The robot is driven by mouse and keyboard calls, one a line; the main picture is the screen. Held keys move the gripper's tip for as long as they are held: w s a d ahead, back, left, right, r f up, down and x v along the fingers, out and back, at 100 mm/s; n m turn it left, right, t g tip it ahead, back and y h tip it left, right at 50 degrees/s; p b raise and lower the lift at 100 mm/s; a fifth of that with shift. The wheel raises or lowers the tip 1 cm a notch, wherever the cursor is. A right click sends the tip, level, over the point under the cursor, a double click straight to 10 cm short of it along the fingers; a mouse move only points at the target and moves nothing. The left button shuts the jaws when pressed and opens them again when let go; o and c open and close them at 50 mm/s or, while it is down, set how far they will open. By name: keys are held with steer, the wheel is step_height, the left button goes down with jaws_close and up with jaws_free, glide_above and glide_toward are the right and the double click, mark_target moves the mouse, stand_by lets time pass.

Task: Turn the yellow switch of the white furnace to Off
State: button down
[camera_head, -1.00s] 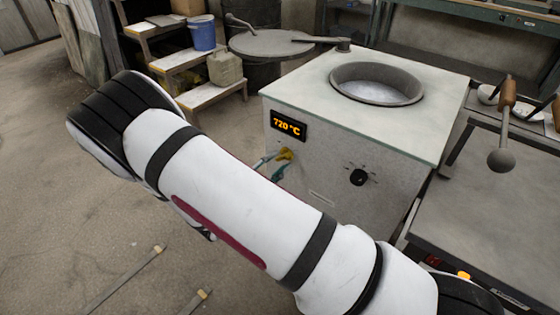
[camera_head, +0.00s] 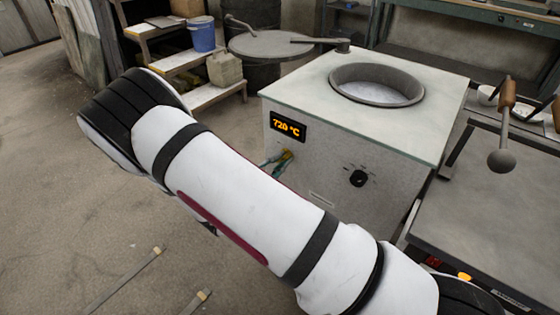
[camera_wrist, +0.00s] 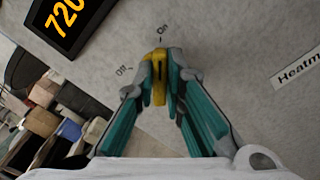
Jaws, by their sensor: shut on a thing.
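The white furnace (camera_head: 335,190) has a display reading 720 °C (camera_head: 287,126) on its front face. Its yellow switch (camera_head: 287,155) is below the display and partly covered by my fingertips. In the wrist view the yellow switch (camera_wrist: 159,70) lines up with the On mark (camera_wrist: 162,30). The Off mark (camera_wrist: 122,71) is to its left. My gripper (camera_wrist: 160,82) is shut on the switch, one teal finger on each side. The gripper (camera_head: 281,161) shows small in the head view, partly behind my arm.
A black knob (camera_head: 357,178) is on the same face, right of the switch. The furnace's round opening (camera_head: 377,85) is on top. A ladle (camera_head: 503,130) hangs over the metal table (camera_head: 500,220) at right. Open floor (camera_head: 60,210) lies at left.

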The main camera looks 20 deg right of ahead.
steer(key=shift+n, duration=0.3)
steer(key=n+p, duration=0.1)
steer(key=n, duration=0.2)
steer(key=shift+r+n+p, duration=0.1)
steer(key=shift+n+p, duration=0.2)
steer(key=shift+n, duration=0.1)
steer(key=n, duration=0.2)
steer(key=n+p, duration=0.1)
steer(key=n, duration=0.1)
steer(key=shift+w+a+n, duration=0.15)
steer(key=shift+n, duration=0.15)
steer(key=n, duration=0.4)
steer(key=n+p, duration=0.1)
steer(key=n, duration=0.3)
steer(key=shift+w+a+n, duration=0.1)
steer(key=shift+w+n, duration=0.1)
steer(key=shift+n, duration=0.4)
steer(key=c, duration=1.7)
jaws_free()
steer(key=shift+o, duration=0.2)
steer(key=shift+a, duration=0.15)
